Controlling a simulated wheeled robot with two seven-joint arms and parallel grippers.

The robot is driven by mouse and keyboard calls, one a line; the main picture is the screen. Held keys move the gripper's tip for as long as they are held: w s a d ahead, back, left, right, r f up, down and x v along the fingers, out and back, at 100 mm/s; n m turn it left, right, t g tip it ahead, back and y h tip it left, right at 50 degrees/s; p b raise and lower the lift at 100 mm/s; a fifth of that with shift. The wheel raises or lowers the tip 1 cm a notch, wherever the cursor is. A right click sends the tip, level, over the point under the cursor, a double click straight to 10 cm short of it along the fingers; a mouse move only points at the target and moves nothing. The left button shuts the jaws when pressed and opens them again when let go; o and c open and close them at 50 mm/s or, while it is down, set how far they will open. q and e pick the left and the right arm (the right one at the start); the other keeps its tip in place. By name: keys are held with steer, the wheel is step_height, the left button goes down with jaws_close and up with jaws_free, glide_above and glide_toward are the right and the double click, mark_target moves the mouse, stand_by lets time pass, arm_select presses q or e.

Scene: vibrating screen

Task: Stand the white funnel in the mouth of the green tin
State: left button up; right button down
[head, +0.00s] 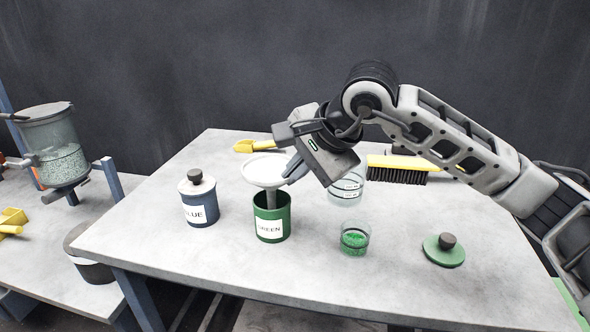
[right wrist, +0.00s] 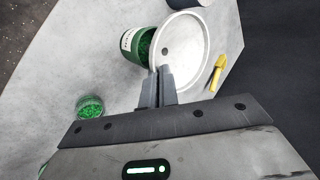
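The white funnel (head: 264,168) is upright above the green tin (head: 272,226), its wide cone clear of the rim. Its stem reaches down to the tin's open mouth; I cannot tell how far inside the tip is. The right wrist view shows the funnel (right wrist: 183,55) from above, partly covering the tin (right wrist: 144,42), which holds green granules. My right gripper (head: 290,178) is at the funnel's right edge. In the wrist view its fingertips (right wrist: 158,72) are close together on the funnel's rim. My left gripper is not in view.
A lidded blue tin (head: 199,203) stands left of the green tin. A glass of green granules (head: 354,240), a clear beaker (head: 345,193) and a green lid (head: 444,252) are to the right. A brush (head: 398,172) and yellow scoop (head: 257,146) lie behind. A hopper (head: 53,140) stands left.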

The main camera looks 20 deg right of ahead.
arm_select(q)
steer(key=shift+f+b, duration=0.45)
steer(key=shift+b, duration=0.35)
arm_select(e)
steer(key=shift+f, duration=0.95)
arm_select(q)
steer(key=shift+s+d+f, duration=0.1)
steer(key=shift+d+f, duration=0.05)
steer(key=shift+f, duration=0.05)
arm_select(e)
steer(key=shift+f, duration=0.1)
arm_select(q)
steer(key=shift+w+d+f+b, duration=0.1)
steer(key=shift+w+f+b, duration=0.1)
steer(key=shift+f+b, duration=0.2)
arm_select(e)
steer(key=shift+f, duration=0.25)
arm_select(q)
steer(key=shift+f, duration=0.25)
arm_select(e)
steer(key=shift+f, duration=0.15)
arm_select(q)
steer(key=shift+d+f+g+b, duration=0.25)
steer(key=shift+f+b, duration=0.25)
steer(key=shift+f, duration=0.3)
arm_select(e)
steer(key=shift+f, duration=0.4)
